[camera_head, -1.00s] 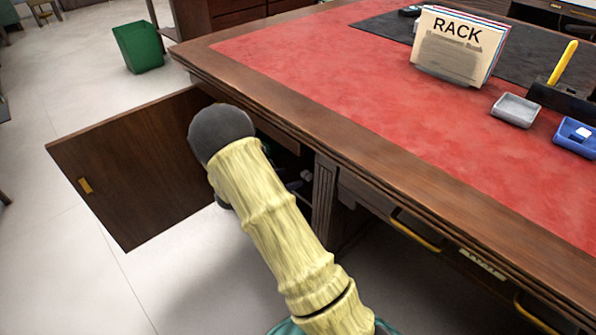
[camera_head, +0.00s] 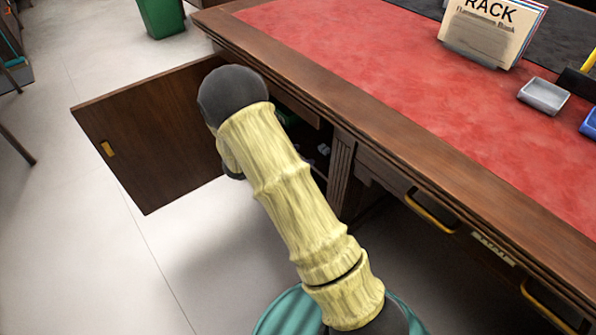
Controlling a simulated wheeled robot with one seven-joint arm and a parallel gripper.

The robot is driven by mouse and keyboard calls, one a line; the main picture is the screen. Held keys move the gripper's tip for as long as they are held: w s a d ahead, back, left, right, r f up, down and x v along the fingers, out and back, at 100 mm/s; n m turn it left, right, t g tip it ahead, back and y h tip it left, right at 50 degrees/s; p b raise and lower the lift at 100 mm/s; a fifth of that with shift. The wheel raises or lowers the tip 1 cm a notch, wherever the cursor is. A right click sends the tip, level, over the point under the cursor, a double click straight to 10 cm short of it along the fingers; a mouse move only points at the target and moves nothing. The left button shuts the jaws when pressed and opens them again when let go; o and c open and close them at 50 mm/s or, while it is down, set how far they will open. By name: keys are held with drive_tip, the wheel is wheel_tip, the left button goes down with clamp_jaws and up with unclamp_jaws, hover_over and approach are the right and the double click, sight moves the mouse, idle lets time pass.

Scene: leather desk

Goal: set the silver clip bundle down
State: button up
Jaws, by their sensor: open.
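I cannot make out the silver clip bundle. My arm reaches toward the open cabinet in the desk's left end, and my gripper is hidden behind the arm and the desk. The cabinet door (camera_head: 150,140) stands swung open to the left. Small greyish bits (camera_head: 323,150) show in the dark cabinet opening beside my arm, too small to identify.
The desk has a red leather top (camera_head: 400,90) and brass-handled drawers. On it stand a paper holder marked RACK (camera_head: 490,30), a small grey tray (camera_head: 544,95) and a partly cut-off blue tray (camera_head: 590,122). A green bin (camera_head: 160,15) stands behind.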

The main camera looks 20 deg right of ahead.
drive_tip(key=s+a+r+m+y, duration=0.2)
drive_tip(key=s+r+m+y, duration=0.1)
drive_tip(key=s+m, duration=0.4)
drive_tip(key=s+a+r+m+y, duration=0.2)
drive_tip(key=s+r+m+y, duration=0.2)
drive_tip(key=s+m, duration=0.3)
drive_tip(key=s+a+r+m+g+y, duration=0.1)
drive_tip(key=s+a+r+m+y, duration=0.2)
drive_tip(key=s+m+y, duration=0.2)
drive_tip(key=s+m, duration=0.2)
drive_tip(key=shift+s+r, duration=0.3)
drive_tip(key=shift+a+r, duration=0.1)
drive_tip(key=shift+r, duration=0.05)
wheel_tip(320, 180, up, 6)
drive_tip(key=p, duration=0.6)
drive_tip(key=shift+r+p, duration=0.25)
drive_tip(key=shift+p, duration=0.1)
